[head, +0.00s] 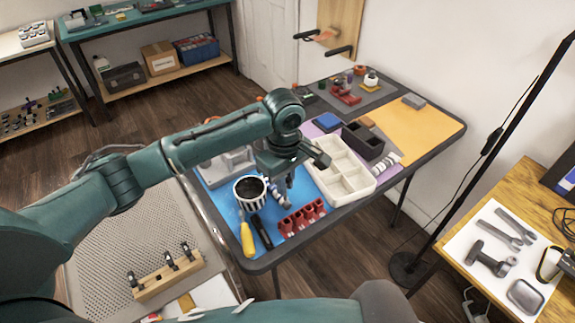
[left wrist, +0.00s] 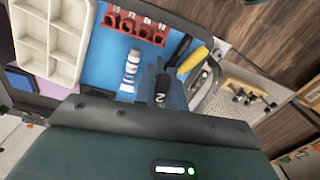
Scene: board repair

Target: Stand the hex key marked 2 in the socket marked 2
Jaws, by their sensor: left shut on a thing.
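My left gripper (head: 289,184) is above the blue mat (head: 222,200) and shut on a dark piece with a white 2, the hex key marked 2 (left wrist: 160,99). In the left wrist view the key sits between the fingers (left wrist: 163,85); its lower end is hard to make out. The red socket block (head: 302,218) lies on the mat, in front of the gripper and apart from it. It also shows at the top of the left wrist view (left wrist: 136,26), with pale marks by its sockets that are too small to read surely. My right gripper is not in view.
A cream compartment tray (head: 335,186) is to the right. A wooden holder (head: 166,283) with several dark pieces stands at lower left.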

